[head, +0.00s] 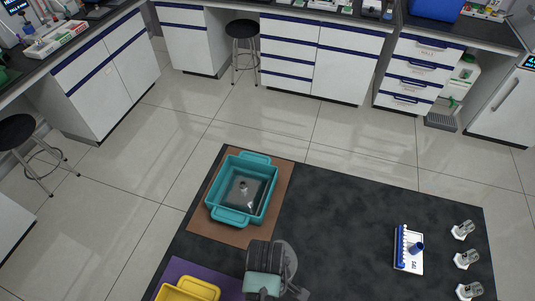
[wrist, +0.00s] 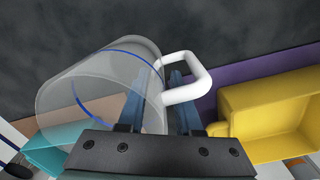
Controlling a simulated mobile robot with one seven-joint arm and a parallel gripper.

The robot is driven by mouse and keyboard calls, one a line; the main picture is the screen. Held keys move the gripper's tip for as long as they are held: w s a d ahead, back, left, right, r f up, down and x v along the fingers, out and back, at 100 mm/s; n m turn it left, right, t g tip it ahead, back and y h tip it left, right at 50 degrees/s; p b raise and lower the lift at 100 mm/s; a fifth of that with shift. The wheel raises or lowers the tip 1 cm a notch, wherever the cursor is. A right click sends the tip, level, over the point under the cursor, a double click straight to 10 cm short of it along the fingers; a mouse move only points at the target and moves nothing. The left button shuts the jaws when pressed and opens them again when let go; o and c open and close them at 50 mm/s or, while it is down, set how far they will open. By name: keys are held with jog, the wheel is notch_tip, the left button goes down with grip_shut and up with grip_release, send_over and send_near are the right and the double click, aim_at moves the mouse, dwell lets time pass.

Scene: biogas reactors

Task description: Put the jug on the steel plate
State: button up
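The clear jug has a blue line around it and a white handle; it fills the left and middle of the wrist view (wrist: 85,85). In the head view it is a dim grey shape (head: 287,258) beside my gripper (head: 265,275). In the wrist view my gripper's two blue fingers (wrist: 158,100) are apart at the handle side of the jug, with the handle's lower end close between them. Whether they press on it is unclear. A grey, shiny square that may be the steel plate (head: 240,198) lies inside a teal tub, with a small dark item on it.
The teal tub (head: 228,216) stands on a brown mat (head: 282,178). A yellow bin (head: 187,290) is on a purple mat at the bottom left. A white rack with blue parts (head: 408,262) and several small glass jars (head: 466,260) stand at the right. The dark surface between is clear.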

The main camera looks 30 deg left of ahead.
notch_tip(320, 180, up, 12)
jog(key=shift+s+r, duration=0.1)
jog(key=shift+r, duration=0.05)
dwell(0.6)
